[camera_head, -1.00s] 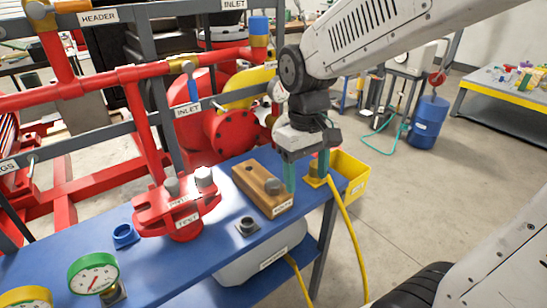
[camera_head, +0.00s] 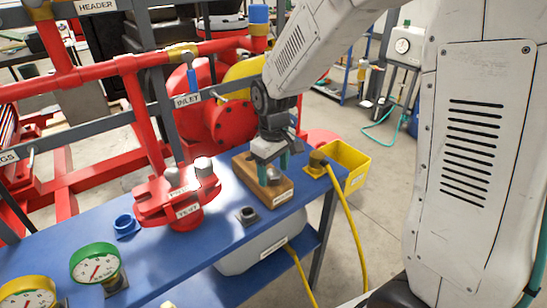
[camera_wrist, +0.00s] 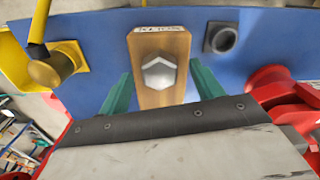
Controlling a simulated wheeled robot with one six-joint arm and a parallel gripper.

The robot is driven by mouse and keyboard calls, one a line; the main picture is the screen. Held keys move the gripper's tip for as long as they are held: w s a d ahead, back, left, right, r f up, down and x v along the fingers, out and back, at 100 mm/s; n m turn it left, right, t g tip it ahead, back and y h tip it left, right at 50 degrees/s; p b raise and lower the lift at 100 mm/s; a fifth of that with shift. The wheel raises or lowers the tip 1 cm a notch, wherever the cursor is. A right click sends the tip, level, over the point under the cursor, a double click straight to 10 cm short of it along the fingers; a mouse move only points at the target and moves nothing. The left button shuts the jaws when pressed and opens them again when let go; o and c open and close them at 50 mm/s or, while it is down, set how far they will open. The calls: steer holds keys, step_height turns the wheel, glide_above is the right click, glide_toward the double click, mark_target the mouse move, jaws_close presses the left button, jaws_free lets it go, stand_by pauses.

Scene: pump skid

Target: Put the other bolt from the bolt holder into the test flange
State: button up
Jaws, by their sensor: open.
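The wooden bolt holder (camera_head: 282,192) stands on the blue bench. One hex-headed bolt (camera_head: 272,174) sits in it, and the bolt (camera_wrist: 159,73) also shows from above in the wrist view. My gripper (camera_head: 271,166) is over the holder with its green fingers pointing down. In the wrist view the open fingers stand on either side of the bolt and holder, with nothing between them touching. The red test flange (camera_head: 178,202) is left of the holder, with grey bolts (camera_head: 203,167) standing in its top; its edge (camera_wrist: 285,90) shows at right in the wrist view.
A yellow bin (camera_head: 345,163) and a brass fitting with a yellow hose (camera_head: 345,215) are right of the holder. A dark square socket (camera_head: 248,215) and a blue fitting (camera_head: 125,225) are on the bench. Gauges (camera_head: 95,265) stand at front left. Red pipework rises behind.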

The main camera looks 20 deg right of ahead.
steer(key=shift+f, duration=0.45)
steer(key=c, duration=1.1)
steer(key=shift+o, duration=1.3)
steer(key=shift+c, duration=1.3)
steer(key=shift+r, duration=3.55)
